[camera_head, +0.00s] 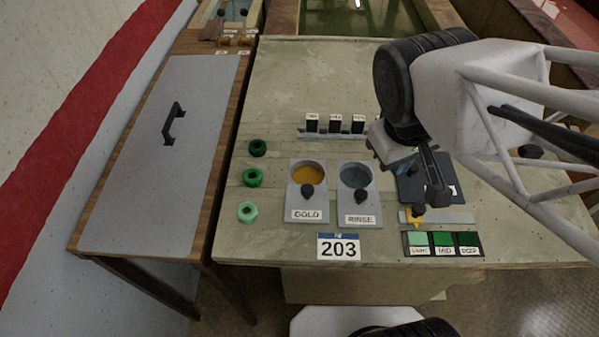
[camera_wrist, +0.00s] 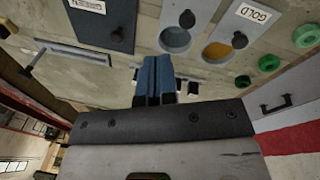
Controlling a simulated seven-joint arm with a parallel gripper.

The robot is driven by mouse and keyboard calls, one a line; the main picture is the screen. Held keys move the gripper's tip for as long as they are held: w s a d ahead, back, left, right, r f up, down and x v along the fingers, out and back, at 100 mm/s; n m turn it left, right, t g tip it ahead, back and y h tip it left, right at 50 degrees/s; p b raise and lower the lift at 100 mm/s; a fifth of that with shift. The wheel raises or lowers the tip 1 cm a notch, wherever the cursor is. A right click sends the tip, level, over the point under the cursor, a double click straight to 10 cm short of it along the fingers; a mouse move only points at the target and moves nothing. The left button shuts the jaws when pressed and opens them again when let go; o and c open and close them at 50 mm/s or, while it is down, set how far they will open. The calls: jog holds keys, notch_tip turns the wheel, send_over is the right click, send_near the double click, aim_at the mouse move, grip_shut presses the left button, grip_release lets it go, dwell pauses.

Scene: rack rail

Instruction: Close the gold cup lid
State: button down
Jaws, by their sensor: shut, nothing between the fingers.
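The gold cup (camera_head: 291,215) is a grey block with a round opening showing orange-gold inside and a GOLD label at its front. A black knob (camera_head: 307,192) stands at the front edge of this opening; the lid reads as open. In the wrist view the gold cup (camera_wrist: 216,52) and its knob (camera_wrist: 240,40) are at upper right. My gripper (camera_head: 437,198) is right of both cups, over the dark plate. Its blue fingers (camera_wrist: 156,80) are together and empty in the wrist view, apart from the gold cup.
The RINSE cup (camera_head: 345,212), with its own knob (camera_head: 361,195), stands between the gold cup and my gripper. A dark plate (camera_head: 408,188) and grey rail (camera_head: 450,217) lie at right. Green rings (camera_head: 252,178) are left; small black labelled blocks (camera_head: 335,124) stand behind.

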aim_at(305, 196)
jog(key=s+a+f+n+t+h, duration=0.1)
jog(key=s+a+f+n+t, duration=0.1)
jog(key=a+n, duration=0.5)
jog(key=s+a+f+n+t+h, duration=0.1)
jog(key=s+a+n, duration=0.4)
jog(key=n, duration=0.5)
jog(key=s+a+f+n+t+h, duration=0.1)
jog(key=s+a+f+n+t, duration=0.2)
jog(key=a+n, duration=0.6)
jog(key=shift+s+t+h, duration=0.4)
jog(key=shift+s+t, duration=0.1)
jog(key=shift+t, duration=0.4)
jog(key=shift+w, duration=0.1)
